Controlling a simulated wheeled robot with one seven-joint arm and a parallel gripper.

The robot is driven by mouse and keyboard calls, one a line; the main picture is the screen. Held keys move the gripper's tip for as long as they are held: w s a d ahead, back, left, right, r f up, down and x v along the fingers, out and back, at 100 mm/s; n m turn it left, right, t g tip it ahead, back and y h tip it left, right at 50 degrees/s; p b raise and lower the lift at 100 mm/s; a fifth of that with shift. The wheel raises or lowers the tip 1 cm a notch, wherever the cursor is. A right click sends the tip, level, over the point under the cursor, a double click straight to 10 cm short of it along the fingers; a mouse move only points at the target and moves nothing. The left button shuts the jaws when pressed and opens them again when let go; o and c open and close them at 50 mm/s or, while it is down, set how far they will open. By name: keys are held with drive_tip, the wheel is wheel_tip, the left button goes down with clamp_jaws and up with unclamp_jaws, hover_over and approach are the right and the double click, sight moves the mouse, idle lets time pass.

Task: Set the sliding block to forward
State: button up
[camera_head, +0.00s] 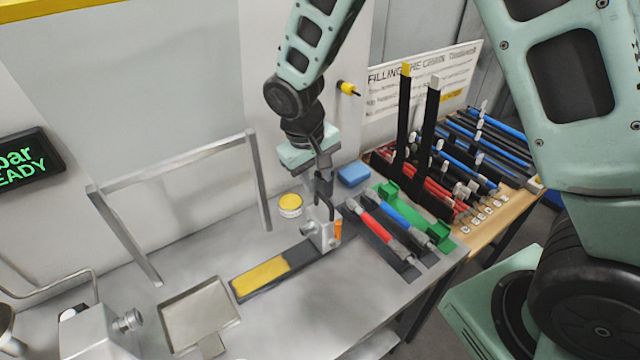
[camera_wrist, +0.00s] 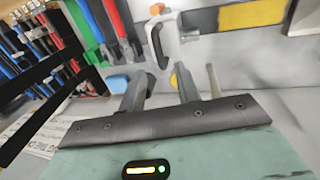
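The sliding block (camera_head: 321,236), a light grey metal piece with an orange part on its right side, sits at the right end of a dark track (camera_head: 300,254). The track's left part is a yellow strip (camera_head: 262,278), bare of the block. My gripper (camera_head: 324,203) points down right at the block's top. In the wrist view, the block (camera_wrist: 176,44) stands just beyond my two dark fingers (camera_wrist: 160,80), which are apart with a gap between them. I cannot tell whether a finger touches the block. The yellow strip (camera_wrist: 255,14) lies to its right there.
A blue block (camera_head: 353,174) and a yellow-topped tin (camera_head: 290,204) stand behind. A metal frame (camera_head: 180,160) and a shallow tray (camera_head: 200,312) are at left.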

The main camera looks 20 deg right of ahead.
sight(321, 196)
drive_tip(key=shift+w+d+f+p, duration=0.1)
drive_tip(key=shift+d+f+p, duration=0.1)
drive_tip(key=shift+f, duration=0.9)
drive_tip(key=shift+d+f+p, duration=0.15)
drive_tip(key=shift+d+f, duration=0.05)
drive_tip(key=shift+f, duration=0.85)
clamp_jaws()
drive_tip(key=s+a+b, duration=0.2)
drive_tip(key=a, duration=1.2)
drive_tip(key=shift+s, duration=0.4)
drive_tip(key=shift+a, duration=0.15)
unclamp_jaws()
drive_tip(key=shift+a, duration=0.1)
drive_tip(key=shift+r, duration=0.15)
drive_tip(key=a+r+b, duration=0.3)
drive_tip(key=r+b, duration=0.1)
drive_tip(key=r, duration=1.3)
drive_tip(key=shift+s, duration=0.4)
